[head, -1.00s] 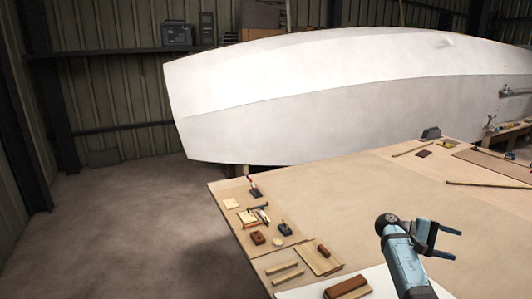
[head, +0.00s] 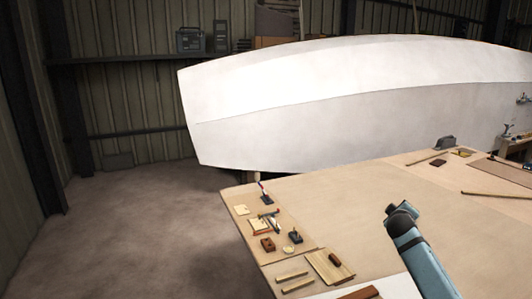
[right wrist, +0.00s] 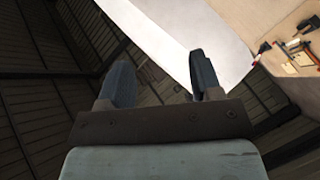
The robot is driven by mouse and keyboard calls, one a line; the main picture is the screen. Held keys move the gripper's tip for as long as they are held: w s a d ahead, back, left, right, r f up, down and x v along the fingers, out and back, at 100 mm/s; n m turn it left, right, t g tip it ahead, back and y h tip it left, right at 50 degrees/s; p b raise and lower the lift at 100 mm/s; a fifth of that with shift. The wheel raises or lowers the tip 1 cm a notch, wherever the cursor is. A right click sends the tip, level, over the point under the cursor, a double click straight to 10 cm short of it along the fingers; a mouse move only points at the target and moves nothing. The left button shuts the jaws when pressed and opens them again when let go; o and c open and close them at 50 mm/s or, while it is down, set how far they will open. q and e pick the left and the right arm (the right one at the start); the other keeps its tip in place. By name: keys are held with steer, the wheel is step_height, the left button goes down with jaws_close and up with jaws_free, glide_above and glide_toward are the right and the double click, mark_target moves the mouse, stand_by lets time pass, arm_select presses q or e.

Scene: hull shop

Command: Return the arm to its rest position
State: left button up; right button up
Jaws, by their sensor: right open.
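My right arm (head: 425,255) comes in from the lower right of the head view, raised over the workbench (head: 360,210). Its fingers do not show clearly there. In the right wrist view my right gripper (right wrist: 162,75) is open and empty, its two dark fingers apart. Behind the fingers are the dark ribbed wall and a strip of the white hull (right wrist: 190,40). My left gripper is not in view.
The white hull (head: 330,110) stands behind the bench. Small tools and wood pieces lie along the bench's left edge, among them a board (head: 330,267) and a dark red block (head: 268,244). The bench middle is clear. Open floor (head: 130,230) lies at the left.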

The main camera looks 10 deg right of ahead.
steer(key=w+a+r+m+t+y, duration=0.2)
steer(key=w+a+r+t+y, duration=0.1)
steer(key=a+r+t+y, duration=0.3)
steer(key=s+a+f+g+y, duration=0.1)
steer(key=s+a+f, duration=0.4)
steer(key=s+f, duration=0.3)
steer(key=s+a+f+n+g+y, duration=0.15)
steer(key=s+a+f, duration=0.3)
steer(key=f, duration=0.45)
steer(key=s+a+f+m+g+y, duration=0.1)
steer(key=s+a+f, duration=0.4)
steer(key=s+f, duration=0.3)
steer(key=s+a+f+g, duration=0.1)
steer(key=s+a+f, duration=0.2)
steer(key=s, duration=0.6)
steer(key=s+a+f+g+y, duration=0.1)
steer(key=s+a+f, duration=0.2)
steer(key=s, duration=0.7)
steer(key=s+a+f+g, duration=0.1)
steer(key=s+a+f, duration=0.2)
steer(key=s, duration=0.6)
steer(key=shift+s+a+g+y, duration=0.35)
steer(key=shift+s+a, duration=0.05)
steer(key=shift+a, duration=0.35)
